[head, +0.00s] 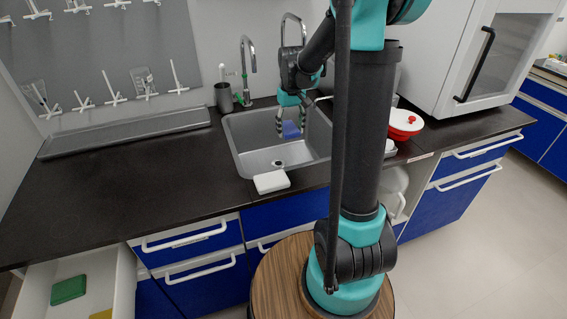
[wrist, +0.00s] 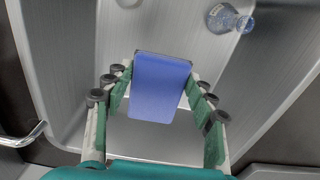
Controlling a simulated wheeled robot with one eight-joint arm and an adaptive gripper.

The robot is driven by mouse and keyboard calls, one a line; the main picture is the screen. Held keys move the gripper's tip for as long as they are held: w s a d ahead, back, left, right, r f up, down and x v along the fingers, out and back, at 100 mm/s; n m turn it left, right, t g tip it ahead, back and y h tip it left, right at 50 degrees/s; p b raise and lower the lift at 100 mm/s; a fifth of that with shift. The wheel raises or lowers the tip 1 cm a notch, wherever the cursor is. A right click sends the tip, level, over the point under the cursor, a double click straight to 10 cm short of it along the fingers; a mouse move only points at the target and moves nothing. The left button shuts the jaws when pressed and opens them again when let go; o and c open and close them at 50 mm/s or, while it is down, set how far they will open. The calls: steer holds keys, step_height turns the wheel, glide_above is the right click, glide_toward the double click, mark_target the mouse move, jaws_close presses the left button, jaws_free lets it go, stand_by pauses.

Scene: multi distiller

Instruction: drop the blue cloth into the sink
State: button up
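The blue cloth (head: 291,130) is a flat, folded-looking rectangle over the sink (head: 236,138). My gripper (head: 292,118) is above the basin, its fingers pointing down. In the wrist view, the blue cloth (wrist: 158,88) is between the green finger pads of my gripper (wrist: 160,80), which meet its sides near the fingertips. The gripper appears shut on the cloth. The grey basin of the sink (wrist: 75,75) fills most of the wrist view behind the cloth. How high the cloth is above the basin floor is hard to tell.
A clear bottle (wrist: 229,19) shows beyond the cloth. A tap (head: 246,68) stands behind the sink. A white block (head: 271,182) lies at its front edge, and a red-and-white dish (head: 405,123) is to the right. The dark counter (head: 130,175) on the left is mostly clear. A drawer (head: 107,285) is open.

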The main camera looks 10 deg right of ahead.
steer(key=o, duration=0.5)
step_height(320, 180, up, 12)
stand_by(0.5)
stand_by(0.3)
